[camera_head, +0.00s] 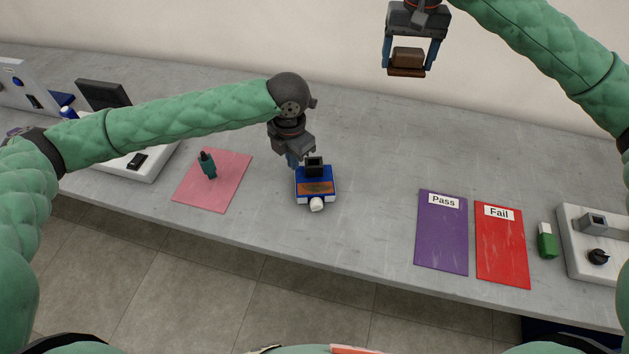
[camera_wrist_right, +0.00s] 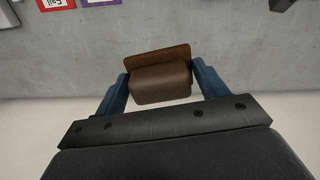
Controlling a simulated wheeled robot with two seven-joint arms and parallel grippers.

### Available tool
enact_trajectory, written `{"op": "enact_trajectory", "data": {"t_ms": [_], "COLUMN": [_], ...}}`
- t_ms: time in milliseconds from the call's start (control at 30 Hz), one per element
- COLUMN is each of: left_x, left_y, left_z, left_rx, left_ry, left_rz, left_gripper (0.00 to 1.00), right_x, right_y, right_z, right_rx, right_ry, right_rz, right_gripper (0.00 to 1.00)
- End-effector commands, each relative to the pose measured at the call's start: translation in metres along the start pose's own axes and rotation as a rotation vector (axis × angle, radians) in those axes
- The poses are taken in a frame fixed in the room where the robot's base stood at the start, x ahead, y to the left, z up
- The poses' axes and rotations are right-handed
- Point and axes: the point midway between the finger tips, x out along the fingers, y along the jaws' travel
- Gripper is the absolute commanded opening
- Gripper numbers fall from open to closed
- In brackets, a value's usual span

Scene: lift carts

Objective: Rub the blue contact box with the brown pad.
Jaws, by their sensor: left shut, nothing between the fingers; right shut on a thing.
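The blue contact box (camera_head: 316,173) stands on the grey table near its middle. It has a copper-brown patch on its upper side, a black part at its back and a white knob at its front. My left gripper (camera_head: 293,163) is shut and empty, at the box's back left; whether it touches the box I cannot tell. My right gripper (camera_head: 407,65) is shut on the brown pad (camera_head: 407,58), held up well above the table at the back right. The pad also shows between the fingers in the right wrist view (camera_wrist_right: 160,82).
A pink mat (camera_head: 225,188) with a dark teal item (camera_head: 208,165) lies left of the box. Purple Pass (camera_head: 442,238) and red Fail (camera_head: 502,250) mats lie right. A green-and-white item (camera_head: 547,243) and a white device (camera_head: 582,228) stand beyond them. The table between box and Pass mat is clear.

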Motion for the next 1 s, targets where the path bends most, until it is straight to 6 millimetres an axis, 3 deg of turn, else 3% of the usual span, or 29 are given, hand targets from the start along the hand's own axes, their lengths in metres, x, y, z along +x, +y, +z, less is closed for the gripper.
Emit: {"op": "enact_trajectory", "data": {"t_ms": [1000], "left_x": [0.017], "left_y": [0.0], "left_z": [0.0], "left_rx": [0.0], "left_ry": [0.001], "left_rz": [-0.001], "left_gripper": [0.0], "right_x": [0.005], "right_y": [0.0], "right_z": [0.0], "right_rx": [0.0], "right_ry": [0.0], "right_rz": [0.0], "right_gripper": [0.54]}}
